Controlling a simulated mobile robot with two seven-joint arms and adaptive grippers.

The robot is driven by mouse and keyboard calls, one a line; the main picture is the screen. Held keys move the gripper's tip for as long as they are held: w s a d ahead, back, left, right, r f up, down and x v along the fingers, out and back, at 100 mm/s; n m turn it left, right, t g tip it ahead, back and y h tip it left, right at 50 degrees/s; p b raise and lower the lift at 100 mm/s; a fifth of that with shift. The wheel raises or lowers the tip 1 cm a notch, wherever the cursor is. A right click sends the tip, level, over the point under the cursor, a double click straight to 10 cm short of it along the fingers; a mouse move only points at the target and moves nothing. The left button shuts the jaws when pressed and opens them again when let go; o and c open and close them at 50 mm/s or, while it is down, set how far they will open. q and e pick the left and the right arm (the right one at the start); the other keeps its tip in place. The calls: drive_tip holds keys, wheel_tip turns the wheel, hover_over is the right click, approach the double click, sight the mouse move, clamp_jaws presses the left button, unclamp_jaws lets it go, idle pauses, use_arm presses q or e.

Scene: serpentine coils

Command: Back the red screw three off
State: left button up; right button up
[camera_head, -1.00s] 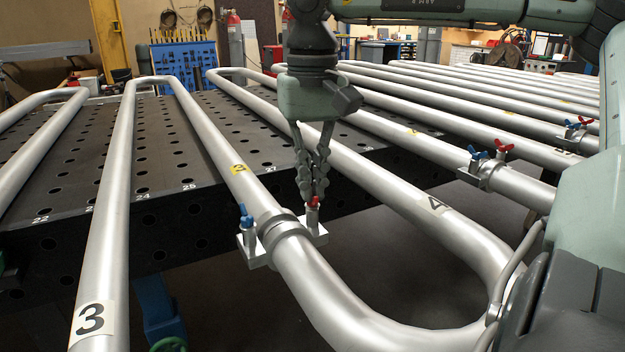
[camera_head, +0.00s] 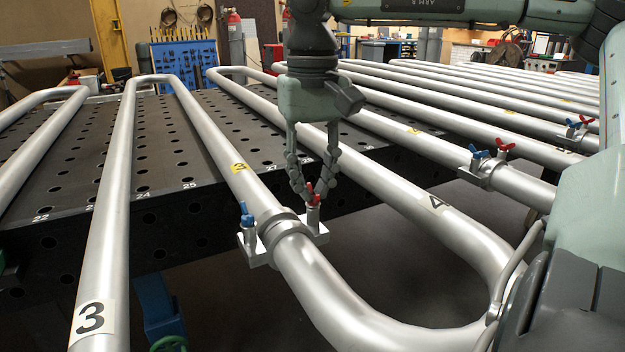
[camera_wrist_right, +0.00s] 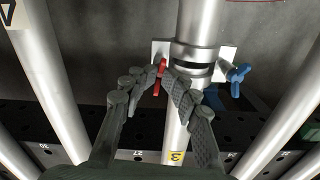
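The red wing screw (camera_head: 313,194) stands upright on the right end of the clamp block (camera_head: 316,226) around the nearest jointed pipe. In the right wrist view the red screw (camera_wrist_right: 159,78) lies between the fingertips. My right gripper (camera_head: 312,193) points down from above with its fingertips closed in on both sides of the red wings. It also shows in the right wrist view (camera_wrist_right: 161,76). A yellow tag (camera_head: 239,168) marks this pipe. The blue wing screw (camera_head: 246,216) stands at the clamp's left end, apart from the gripper. My left gripper is not in view.
Silver serpentine pipes (camera_head: 119,190) run over the perforated dark table (camera_head: 165,215). A pipe (camera_head: 400,190) passes close to the right of the gripper. Another clamp with blue and red screws (camera_head: 490,165) sits farther right. Open space lies over the floor below the clamp.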

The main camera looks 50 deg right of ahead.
sight(313, 188)
drive_tip(key=shift+s, duration=0.1)
drive_tip(key=shift+r, duration=0.35)
wheel_tip(313, 188, up, 11)
drive_tip(key=shift+r, duration=0.2)
drive_tip(key=shift+f, duration=0.1)
idle(0.6)
